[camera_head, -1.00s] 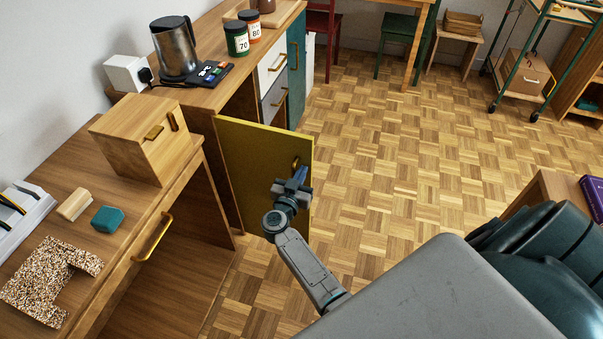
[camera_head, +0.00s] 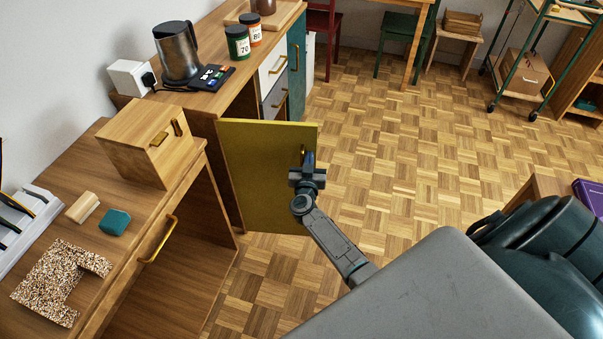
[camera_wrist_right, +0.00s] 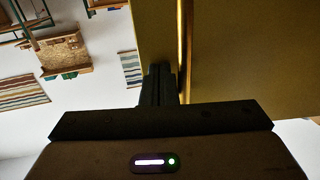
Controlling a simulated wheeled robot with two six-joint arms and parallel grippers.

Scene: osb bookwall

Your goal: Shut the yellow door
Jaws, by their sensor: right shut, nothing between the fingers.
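The yellow door (camera_head: 260,180) stands open in the head view, sticking out from the low cabinet under the far counter. It carries a small handle (camera_head: 303,152) near its free right edge. My right gripper (camera_head: 308,160) is shut and empty at that edge, close by the handle. In the right wrist view the shut fingers (camera_wrist_right: 160,82) lie just beside the door panel (camera_wrist_right: 250,50). I cannot tell for sure whether they touch it. My left gripper is in neither view.
A wooden desk (camera_head: 98,150) with a box (camera_head: 145,145) stands at the left, before the door. The counter (camera_head: 215,92) behind holds a metal kettle (camera_head: 178,52) and jars. The parquet floor (camera_head: 400,150) right of the door is clear.

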